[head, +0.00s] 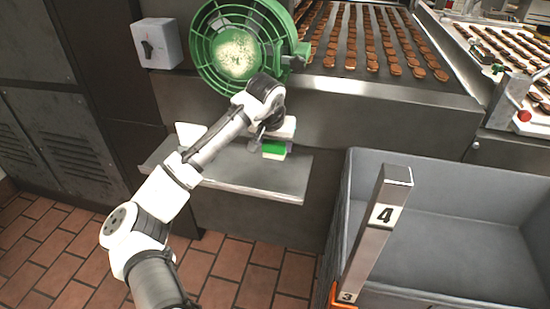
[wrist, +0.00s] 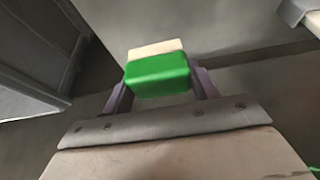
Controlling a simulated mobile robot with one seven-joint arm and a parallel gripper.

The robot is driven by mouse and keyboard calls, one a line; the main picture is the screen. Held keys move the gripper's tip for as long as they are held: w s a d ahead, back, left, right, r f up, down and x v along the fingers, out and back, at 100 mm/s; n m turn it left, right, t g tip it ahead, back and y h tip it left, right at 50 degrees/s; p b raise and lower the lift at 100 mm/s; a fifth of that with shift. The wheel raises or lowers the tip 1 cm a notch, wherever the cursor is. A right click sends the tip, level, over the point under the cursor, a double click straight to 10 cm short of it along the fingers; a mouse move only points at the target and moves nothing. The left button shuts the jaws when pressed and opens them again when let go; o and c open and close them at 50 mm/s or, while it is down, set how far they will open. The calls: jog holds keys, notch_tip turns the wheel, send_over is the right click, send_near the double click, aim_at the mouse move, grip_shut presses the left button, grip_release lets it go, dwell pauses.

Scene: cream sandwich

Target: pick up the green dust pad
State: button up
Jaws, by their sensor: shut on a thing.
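The green dust pad (head: 274,148) is a small block with a green body and a cream layer, seen in front of the machine at the small metal shelf (head: 240,172). My gripper (wrist: 160,84) is shut on it, one purple finger at each side. In the wrist view the pad (wrist: 158,76) sits between the fingers, its green face toward me and the cream layer beyond. In the head view my wrist hides part of the pad's top. I cannot tell whether the pad touches the shelf or hangs just above it.
A green round fan (head: 237,55) stands behind my arm. A white object (head: 190,134) is at the shelf's left. A conveyor (head: 345,72) with rows of brown biscuits runs behind. A grey bin (head: 450,215) and a metal post marked 4 (head: 378,230) stand at right.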

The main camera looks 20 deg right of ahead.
jog(key=s+a+b, duration=0.2)
jog(key=s+a, duration=0.9)
jog(key=s, duration=0.5)
jog(key=shift+f, duration=0.25)
